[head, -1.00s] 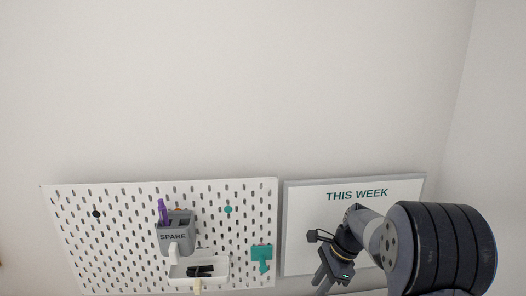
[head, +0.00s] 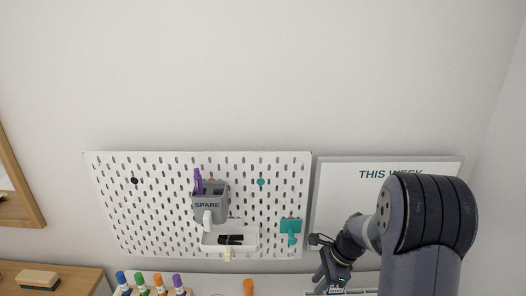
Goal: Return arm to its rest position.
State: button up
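My arm rises at the right of the head view, in front of the whiteboard (head: 335,185) headed "THIS WEEK" and covering part of it. My gripper (head: 328,285) hangs at the arm's end, pointing down near the bottom edge of the view. Its fingertips are small, dark and partly cut off, so whether it is open or shut cannot be made out. I see no object clearly held in it.
A white pegboard (head: 130,220) holds a grey "SPARE" cup (head: 208,206) with a purple marker, a white tray (head: 210,243) and a teal holder (head: 290,226). Several markers (head: 159,284) stand below. An eraser (head: 38,279) lies on a wooden surface at left.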

jog(key=v, duration=0.3)
jog(key=shift+w+d+f, duration=0.15)
jog(key=shift+d, duration=0.1)
